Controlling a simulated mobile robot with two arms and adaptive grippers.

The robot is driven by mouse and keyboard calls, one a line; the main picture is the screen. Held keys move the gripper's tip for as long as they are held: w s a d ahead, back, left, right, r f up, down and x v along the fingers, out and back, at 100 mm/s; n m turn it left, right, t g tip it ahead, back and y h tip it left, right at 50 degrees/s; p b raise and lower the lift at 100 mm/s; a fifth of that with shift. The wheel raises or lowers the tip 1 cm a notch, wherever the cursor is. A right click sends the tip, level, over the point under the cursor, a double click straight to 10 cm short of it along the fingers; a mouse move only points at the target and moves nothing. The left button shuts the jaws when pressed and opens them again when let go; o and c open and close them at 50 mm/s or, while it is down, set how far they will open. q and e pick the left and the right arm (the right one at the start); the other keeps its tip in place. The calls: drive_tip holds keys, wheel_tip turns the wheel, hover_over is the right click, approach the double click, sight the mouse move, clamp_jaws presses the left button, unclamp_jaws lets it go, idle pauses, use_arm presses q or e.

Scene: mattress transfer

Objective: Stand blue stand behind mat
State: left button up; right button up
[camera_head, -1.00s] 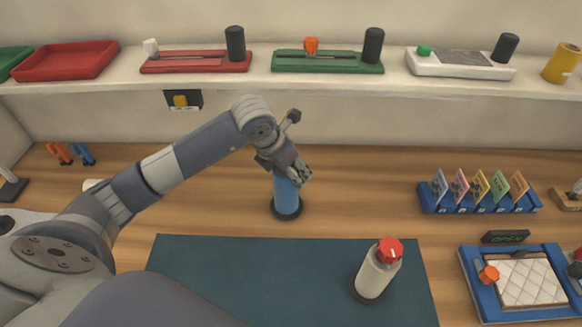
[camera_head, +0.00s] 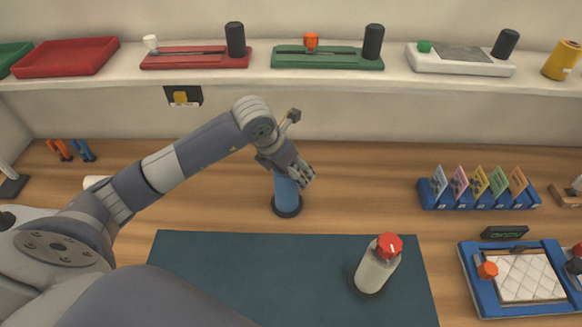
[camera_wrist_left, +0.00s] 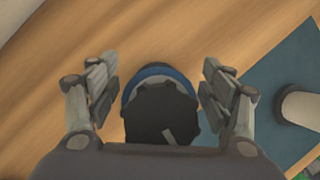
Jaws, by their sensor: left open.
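The blue stand (camera_head: 286,195) is a blue cylinder on a dark round base. It stands upright on the wooden table behind the dark teal mat (camera_head: 220,262), apart from the mat's far edge. My left gripper (camera_head: 301,178) is at its top. In the left wrist view the stand's dark top with a blue rim (camera_wrist_left: 160,105) lies between the two open fingers of my left gripper (camera_wrist_left: 160,90), with a gap on each side. Part of the mat (camera_wrist_left: 270,85) shows at the right there. My right gripper is not in view.
A white bottle with a red cap (camera_head: 377,265) stands on the mat's right part. A blue card rack (camera_head: 478,202) and a blue tiled tray (camera_head: 480,302) are at the right. A shelf (camera_head: 260,78) with trays runs along the back.

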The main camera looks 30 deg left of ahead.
use_arm(q)
drive_tip(key=b+v, duration=0.2)
drive_tip(key=v, duration=0.9)
drive_tip(key=shift+r, duration=0.2)
drive_tip(key=shift+s+a+r, duration=0.1)
drive_tip(key=shift+s+r, duration=0.15)
drive_tip(key=shift+r, duration=0.15)
